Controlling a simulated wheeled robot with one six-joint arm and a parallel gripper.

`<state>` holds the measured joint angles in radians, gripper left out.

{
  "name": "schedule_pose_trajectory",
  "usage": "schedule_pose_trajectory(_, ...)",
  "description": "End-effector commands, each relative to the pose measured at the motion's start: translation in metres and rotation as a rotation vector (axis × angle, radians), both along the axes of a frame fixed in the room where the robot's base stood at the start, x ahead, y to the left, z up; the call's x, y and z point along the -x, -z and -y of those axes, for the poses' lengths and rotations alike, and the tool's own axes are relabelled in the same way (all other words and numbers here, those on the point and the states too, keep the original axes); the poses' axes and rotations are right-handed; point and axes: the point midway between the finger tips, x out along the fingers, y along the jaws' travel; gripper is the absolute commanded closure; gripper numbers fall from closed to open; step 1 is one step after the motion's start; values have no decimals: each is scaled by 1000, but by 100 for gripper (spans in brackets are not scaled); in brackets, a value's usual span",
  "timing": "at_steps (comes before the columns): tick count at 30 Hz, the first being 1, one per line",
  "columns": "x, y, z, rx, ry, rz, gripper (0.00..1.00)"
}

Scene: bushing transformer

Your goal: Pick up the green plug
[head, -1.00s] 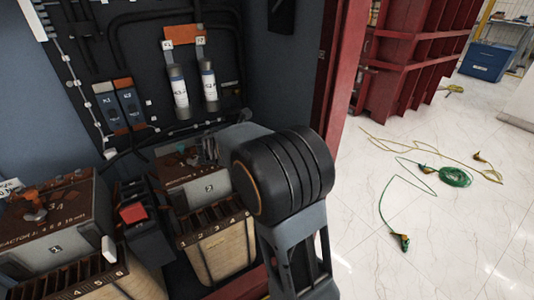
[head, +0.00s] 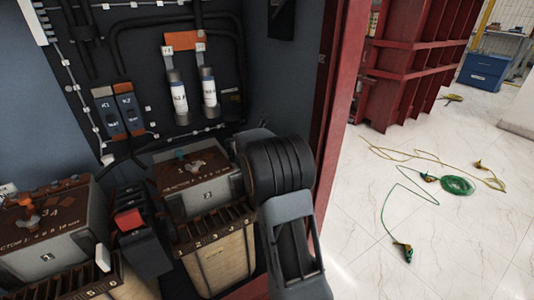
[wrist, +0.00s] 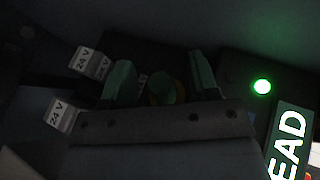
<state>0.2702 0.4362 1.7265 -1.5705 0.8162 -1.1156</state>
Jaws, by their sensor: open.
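In the wrist view, my gripper (wrist: 162,78) is open, its two fingers showing dark teal. A small, dim, round greenish piece with an orange-brown edge (wrist: 165,88) shows between the fingers; it may be the green plug, but the picture is too dark to be sure, and I cannot tell whether they touch it. In the head view, my arm hides the gripper.
In the wrist view, labels reading "24 V" (wrist: 62,114), a lit green lamp (wrist: 262,86) and a green sign (wrist: 290,140) surround the gripper. In the head view, a red frame (head: 338,100) borders the cabinet.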

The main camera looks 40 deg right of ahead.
Motion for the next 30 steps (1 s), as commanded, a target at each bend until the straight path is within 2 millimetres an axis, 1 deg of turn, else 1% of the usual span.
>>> schedule_pose_trajectory(1,-2,3,5,-1,1,-1,45)
schedule_pose_trajectory(4,-4,4,10,0,1,1,45)
schedule_pose_trajectory(12,-4,5,11,0,0,0,45)
schedule_pose_trajectory(14,-4,5,11,0,0,0,50)
schedule_pose_trajectory(27,-4,5,11,0,0,0,92)
schedule_pose_trajectory(29,-4,5,11,0,0,0,98)
schedule_pose_trajectory(30,-4,5,11,0,0,1,99)
